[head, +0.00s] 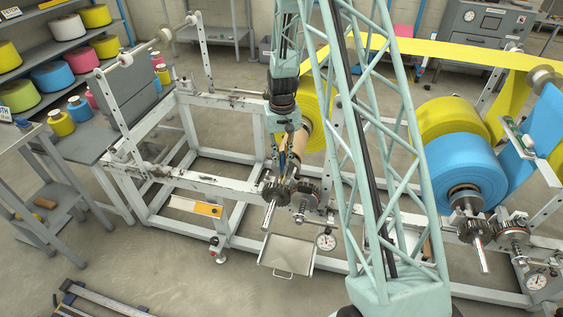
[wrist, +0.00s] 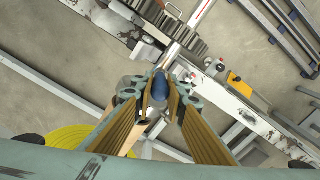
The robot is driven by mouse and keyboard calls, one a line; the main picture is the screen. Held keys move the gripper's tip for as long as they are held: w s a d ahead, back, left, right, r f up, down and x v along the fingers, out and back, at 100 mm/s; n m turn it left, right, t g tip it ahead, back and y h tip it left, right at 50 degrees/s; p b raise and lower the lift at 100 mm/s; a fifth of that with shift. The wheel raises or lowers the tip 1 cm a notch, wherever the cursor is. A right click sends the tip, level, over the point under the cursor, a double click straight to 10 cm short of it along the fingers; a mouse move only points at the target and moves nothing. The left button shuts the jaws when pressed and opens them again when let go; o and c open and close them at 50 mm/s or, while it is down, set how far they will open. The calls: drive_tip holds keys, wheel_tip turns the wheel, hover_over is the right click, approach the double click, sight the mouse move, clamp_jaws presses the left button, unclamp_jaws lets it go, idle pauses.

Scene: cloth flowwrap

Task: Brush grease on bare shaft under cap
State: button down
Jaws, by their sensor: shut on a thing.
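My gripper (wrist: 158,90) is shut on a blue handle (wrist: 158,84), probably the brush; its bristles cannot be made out. In the head view my gripper (head: 284,160) hangs over the machine's front rail, just above and behind the gears. A dark gear (head: 306,194) and a bare metal shaft stub (head: 269,216) project at the front of the rail. In the wrist view the toothed gear (wrist: 170,32) lies beyond the fingertips, with a pale shaft (wrist: 197,22) with a red mark beside it. I cannot tell which part is the cap, nor see any grease.
A yellow roll (head: 314,115) stands close behind my gripper. A blue roll (head: 459,178) and another geared shaft (head: 478,232) are to the right.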

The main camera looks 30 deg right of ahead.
drive_tip(key=shift+a+r+p, duration=0.1)
drive_tip(key=shift+r+p, duration=1.35)
drive_tip(key=shift+r, duration=2.45)
